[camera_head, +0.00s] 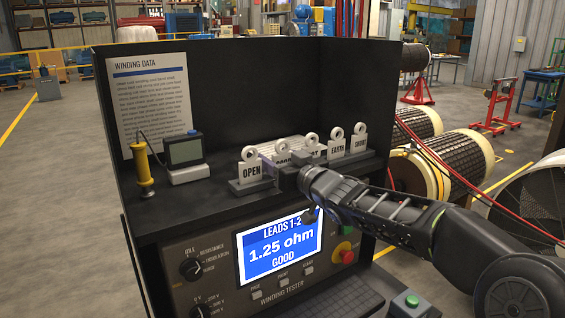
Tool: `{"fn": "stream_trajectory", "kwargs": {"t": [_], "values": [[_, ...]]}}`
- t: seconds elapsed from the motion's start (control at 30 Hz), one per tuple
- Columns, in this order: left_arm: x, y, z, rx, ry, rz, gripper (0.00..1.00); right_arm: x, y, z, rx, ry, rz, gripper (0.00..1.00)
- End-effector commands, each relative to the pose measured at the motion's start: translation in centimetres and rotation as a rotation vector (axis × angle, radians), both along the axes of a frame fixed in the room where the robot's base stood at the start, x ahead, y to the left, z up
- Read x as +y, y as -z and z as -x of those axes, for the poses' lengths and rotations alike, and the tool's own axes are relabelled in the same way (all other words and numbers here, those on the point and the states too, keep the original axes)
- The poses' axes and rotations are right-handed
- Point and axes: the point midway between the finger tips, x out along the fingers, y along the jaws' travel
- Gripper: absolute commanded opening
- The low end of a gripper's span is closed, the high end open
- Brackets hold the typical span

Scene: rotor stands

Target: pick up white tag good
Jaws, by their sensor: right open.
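A row of white tags with round rings on top stands in a dark rack (247,187) on the bench top. The tag OPEN (251,172) is at the left end. A tag ending in "RT" (313,156), the tag EARTH (337,148) and one more tag (359,143) follow to the right. My left gripper is not in view.
A winding tester (255,270) below shows "LEADS 1-2, 1.25 ohm, GOOD". A yellow probe (144,165) and a small grey meter (186,158) stand on the left of the bench. Dark panels close the back. Large rotors (455,160) lie on the right.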

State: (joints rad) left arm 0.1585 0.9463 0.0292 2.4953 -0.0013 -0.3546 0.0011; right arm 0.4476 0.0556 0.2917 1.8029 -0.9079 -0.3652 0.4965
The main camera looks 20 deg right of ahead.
Motion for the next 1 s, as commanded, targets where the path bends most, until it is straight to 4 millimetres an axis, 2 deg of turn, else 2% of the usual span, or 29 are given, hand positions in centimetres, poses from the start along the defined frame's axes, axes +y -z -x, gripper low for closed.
{"fn": "stream_trajectory", "kwargs": {"t": [0.37, 0.8, 1.0], "values": [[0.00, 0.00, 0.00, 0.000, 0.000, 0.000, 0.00, 0.02, 0.00, 0.03, 0.000, 0.000, 0.000, 0.58], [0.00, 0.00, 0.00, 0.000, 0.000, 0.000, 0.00, 0.02, -0.01, 0.03, 0.000, 0.000, 0.000, 0.24], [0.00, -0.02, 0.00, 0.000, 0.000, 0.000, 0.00, 0.02, -0.07, 0.03, -0.001, -0.001, 0.000, 0.24]]}}
